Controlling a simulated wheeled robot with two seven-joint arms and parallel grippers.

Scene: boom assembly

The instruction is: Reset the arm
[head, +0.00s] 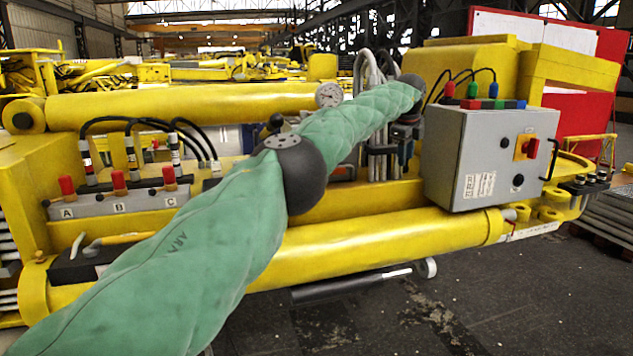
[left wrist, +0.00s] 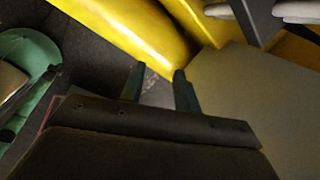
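My left arm in its green sleeve reaches from the lower left across the machine. Its gripper (head: 405,132) is small and partly hidden in the head view, just left of the grey control box (head: 460,150). In the left wrist view the two dark fingers (left wrist: 159,84) stand apart with nothing between them, so the gripper is open and empty. The box's plain grey face (left wrist: 245,100) is close on the right there. My right gripper is not in view.
A yellow boom cylinder (head: 390,238) runs low across the front. Grey hoses (head: 378,150) stand behind the gripper. A valve block (head: 118,202) with red levers marked A, B, C is at left. Dark floor lies in front.

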